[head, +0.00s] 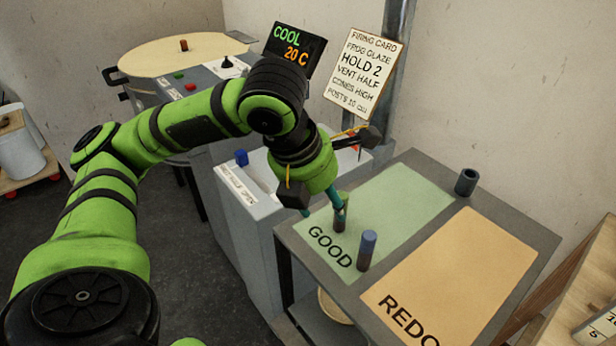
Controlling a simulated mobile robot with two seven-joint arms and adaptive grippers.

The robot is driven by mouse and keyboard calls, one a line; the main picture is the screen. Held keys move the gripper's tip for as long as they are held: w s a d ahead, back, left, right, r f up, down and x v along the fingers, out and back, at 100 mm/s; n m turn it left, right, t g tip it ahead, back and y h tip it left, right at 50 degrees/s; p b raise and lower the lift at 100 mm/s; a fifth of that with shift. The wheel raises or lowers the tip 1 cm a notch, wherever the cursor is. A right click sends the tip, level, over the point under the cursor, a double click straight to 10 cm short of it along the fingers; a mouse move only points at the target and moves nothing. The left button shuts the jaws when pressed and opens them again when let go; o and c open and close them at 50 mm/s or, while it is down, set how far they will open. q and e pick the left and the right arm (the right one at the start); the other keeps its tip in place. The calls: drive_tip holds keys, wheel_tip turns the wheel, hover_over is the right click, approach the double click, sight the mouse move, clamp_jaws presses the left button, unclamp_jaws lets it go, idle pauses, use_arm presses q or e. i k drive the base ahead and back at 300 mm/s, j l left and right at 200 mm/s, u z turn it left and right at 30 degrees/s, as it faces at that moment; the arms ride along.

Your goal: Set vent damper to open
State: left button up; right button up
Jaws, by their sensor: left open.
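I cannot tell for certain which part is the vent damper. A blue knob (241,157) stands on a pale grey cabinet (262,222), behind a slot with a white label strip (237,188) too small to read. My left gripper (326,212) is open, pointing down over the GOOD side of the sorting table, right of the cabinet. One of its teal fingers overlaps a brownish cylinder (339,222) standing on the green GOOD area (392,205); I cannot tell whether they touch. My right gripper is out of view.
A second cylinder with a blue top (367,250) stands near the GOOD edge. A dark cup (466,182) stands at the table's back corner. The orange REDO area (455,270) is bare. A display (294,45) reads COOL 20 C; a firing card (363,72) reads VENT HALF.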

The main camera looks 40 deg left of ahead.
sight(241, 157)
drive_tip(key=u, duration=1.05)
